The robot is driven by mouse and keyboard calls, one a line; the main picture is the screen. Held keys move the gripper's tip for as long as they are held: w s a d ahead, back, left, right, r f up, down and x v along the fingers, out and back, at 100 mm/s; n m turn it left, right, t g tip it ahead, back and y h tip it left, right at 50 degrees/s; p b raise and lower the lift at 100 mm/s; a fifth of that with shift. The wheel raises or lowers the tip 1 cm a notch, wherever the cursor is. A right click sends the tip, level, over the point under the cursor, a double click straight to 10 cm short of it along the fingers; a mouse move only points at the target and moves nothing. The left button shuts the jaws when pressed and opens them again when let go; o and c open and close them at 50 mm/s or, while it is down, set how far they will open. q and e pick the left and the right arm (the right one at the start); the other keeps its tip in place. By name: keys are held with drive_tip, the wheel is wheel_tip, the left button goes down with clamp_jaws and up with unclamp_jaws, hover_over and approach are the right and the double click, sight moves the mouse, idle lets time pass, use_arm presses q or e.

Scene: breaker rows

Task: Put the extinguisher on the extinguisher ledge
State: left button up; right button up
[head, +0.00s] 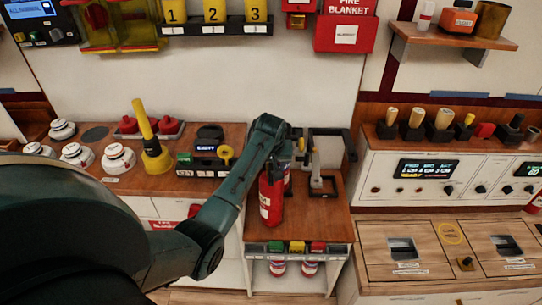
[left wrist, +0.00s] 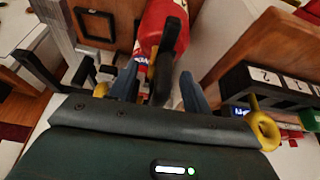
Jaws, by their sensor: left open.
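The red extinguisher (head: 271,198) stands upright on the wooden cabinet top (head: 318,217), with a white label on its front. My left gripper (head: 296,150) is at its top, and my arm hides part of its head. In the left wrist view, the red body (left wrist: 160,22) lies beyond my open fingers (left wrist: 158,75), and its dark handle shows between them. I cannot see whether the fingers touch it. A wooden wall ledge (head: 450,41) is at the upper right; no label tells me whether it is the extinguisher ledge. My right gripper is out of view.
A dark bracket frame (head: 328,160) stands close right of the extinguisher. A yellow plunger-like tool (head: 152,145) and white round detectors (head: 118,158) occupy the left counter. A fire blanket box (head: 345,33) hangs above. The wall ledge holds several items.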

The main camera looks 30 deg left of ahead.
use_arm(q)
drive_tip(key=v, duration=1.1)
drive_tip(key=s+d+f+m+t+h, duration=0.1)
drive_tip(key=s+d+f+m, duration=0.25)
drive_tip(key=f, duration=0.45)
drive_tip(key=s+d+f+m+t, duration=0.25)
drive_tip(key=s+f, duration=0.25)
drive_tip(key=f, duration=0.3)
drive_tip(key=s+d+f+m+t+h, duration=0.1)
drive_tip(key=s+d+f+h, duration=0.1)
drive_tip(key=s+d, duration=0.3)
drive_tip(key=s+d+f+m+t+h, duration=0.1)
drive_tip(key=s+d+f+m+h, duration=0.1)
drive_tip(key=s+d, duration=0.4)
drive_tip(key=s, duration=0.4)
drive_tip(key=shift+s+d+f, duration=0.3)
drive_tip(key=shift+s+f, duration=0.1)
